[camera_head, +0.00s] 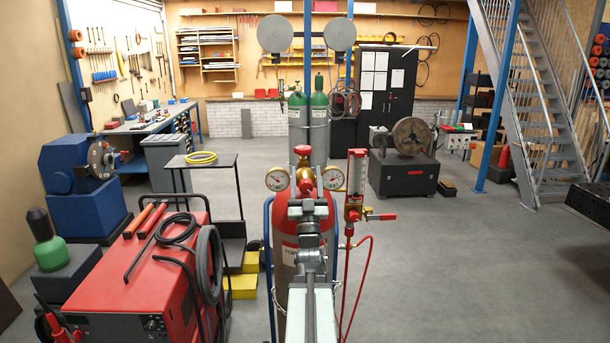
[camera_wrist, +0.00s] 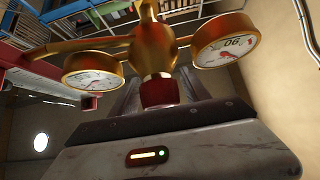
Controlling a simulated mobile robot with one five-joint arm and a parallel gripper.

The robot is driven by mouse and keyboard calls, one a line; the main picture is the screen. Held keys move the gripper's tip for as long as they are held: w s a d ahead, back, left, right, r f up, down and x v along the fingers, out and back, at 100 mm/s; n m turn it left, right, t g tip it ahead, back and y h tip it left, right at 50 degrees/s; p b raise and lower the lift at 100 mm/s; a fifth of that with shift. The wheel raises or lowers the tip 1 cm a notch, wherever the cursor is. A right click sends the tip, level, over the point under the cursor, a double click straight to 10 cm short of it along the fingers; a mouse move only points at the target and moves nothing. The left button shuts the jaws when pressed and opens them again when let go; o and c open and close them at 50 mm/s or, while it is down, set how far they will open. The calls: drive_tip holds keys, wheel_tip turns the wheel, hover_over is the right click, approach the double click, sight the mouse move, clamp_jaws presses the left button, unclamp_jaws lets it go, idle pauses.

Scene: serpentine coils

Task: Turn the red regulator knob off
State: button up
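The red regulator knob (camera_wrist: 160,92) sits under the brass regulator body (camera_wrist: 155,45) in the wrist view, between two round gauges. In the head view a red part (camera_head: 306,186) shows just beyond my gripper (camera_head: 308,205), in front of the red gas cylinder (camera_head: 284,240). In the wrist view the dark fingers of my gripper (camera_wrist: 160,100) stand apart, one on each side of the knob. I cannot tell whether they touch it. My gripper hides part of the regulator and cylinder in the head view.
A flowmeter (camera_head: 356,180) with a red handle and red hose stands right of the cylinder. A red welding machine (camera_head: 140,275) with black cables is at the left. Another red knob (camera_head: 303,150) tops the regulator. The floor at the right (camera_head: 450,260) is clear.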

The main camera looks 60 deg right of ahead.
clamp_jaws()
drive_tip(key=n+t+y, duration=0.1)
drive_tip(key=n, duration=0.1)
drive_tip(key=n+t+y, duration=0.2)
drive_tip(key=n, duration=0.1)
drive_tip(key=n+t+y, duration=0.2)
drive_tip(key=shift+w+a+r+p, duration=0.1)
drive_tip(key=shift+w+a+p, duration=0.1)
drive_tip(key=shift+w+p, duration=0.15)
drive_tip(key=shift+w+a+f+n+t+y, duration=0.1)
drive_tip(key=shift+n+t+y, duration=0.25)
drive_tip(key=shift+n+y, duration=0.55)
drive_tip(key=shift+w+a+f+n+t+y, duration=0.1)
drive_tip(key=shift+n+t+y, duration=0.4)
drive_tip(key=shift+n, duration=0.6)
drive_tip(key=shift+o, duration=1.2)
unclamp_jaws()
drive_tip(key=shift+s, duration=0.1)
drive_tip(key=shift+f, duration=0.1)
